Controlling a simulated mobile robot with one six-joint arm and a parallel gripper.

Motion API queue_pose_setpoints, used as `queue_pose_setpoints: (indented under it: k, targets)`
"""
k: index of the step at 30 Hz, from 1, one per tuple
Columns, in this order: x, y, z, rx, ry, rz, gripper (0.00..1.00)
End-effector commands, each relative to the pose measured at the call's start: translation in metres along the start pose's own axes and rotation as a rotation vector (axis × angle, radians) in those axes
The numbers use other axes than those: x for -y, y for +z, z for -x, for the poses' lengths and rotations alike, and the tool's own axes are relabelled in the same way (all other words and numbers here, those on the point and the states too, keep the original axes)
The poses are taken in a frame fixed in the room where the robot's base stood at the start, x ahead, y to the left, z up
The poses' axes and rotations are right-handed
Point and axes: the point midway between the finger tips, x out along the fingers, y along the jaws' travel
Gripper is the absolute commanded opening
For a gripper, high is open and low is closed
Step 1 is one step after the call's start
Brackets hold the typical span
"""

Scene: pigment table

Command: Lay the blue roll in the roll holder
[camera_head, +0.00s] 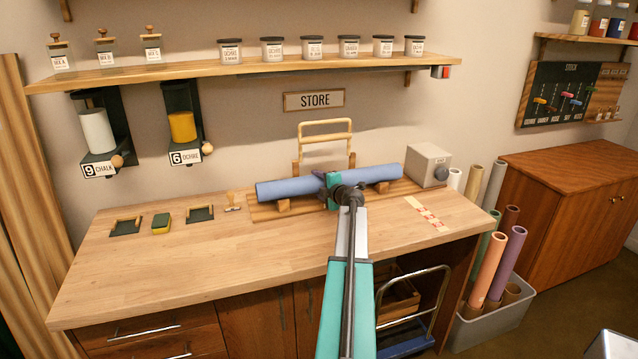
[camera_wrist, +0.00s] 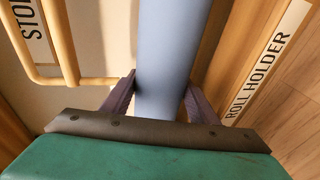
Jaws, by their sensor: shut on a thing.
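The blue roll (camera_head: 292,188) lies lengthwise along the roll holder (camera_head: 264,209), a wooden base with low supports at the back of the table. In the wrist view the blue roll (camera_wrist: 172,50) runs between the two fingers of my gripper (camera_wrist: 160,98). My gripper (camera_head: 334,186) is shut on the roll near its middle, hiding that part. A "ROLL HOLDER" label (camera_wrist: 262,76) shows on the holder's front in the wrist view. The roll's left part is just above or on a support; I cannot tell whether it touches.
A wooden frame (camera_head: 325,137) stands behind the roll, and a grey box (camera_head: 428,164) is at the holder's right end. Small trays and a green block (camera_head: 161,223) lie on the left. The front of the wooden table (camera_head: 200,270) is clear. A bin of rolls (camera_head: 482,325) stands on the right.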

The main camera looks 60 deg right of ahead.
Motion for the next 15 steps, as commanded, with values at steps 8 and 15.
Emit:
queue_pose_setpoints:
  k: [8, 15]
  targets:
    - [0.0039, -0.0001, -0.0013, 0.0, 0.003, 0.001, 0.27]
    - [0.0039, -0.0003, -0.0014, 0.0, 0.003, 0.001, 0.56]
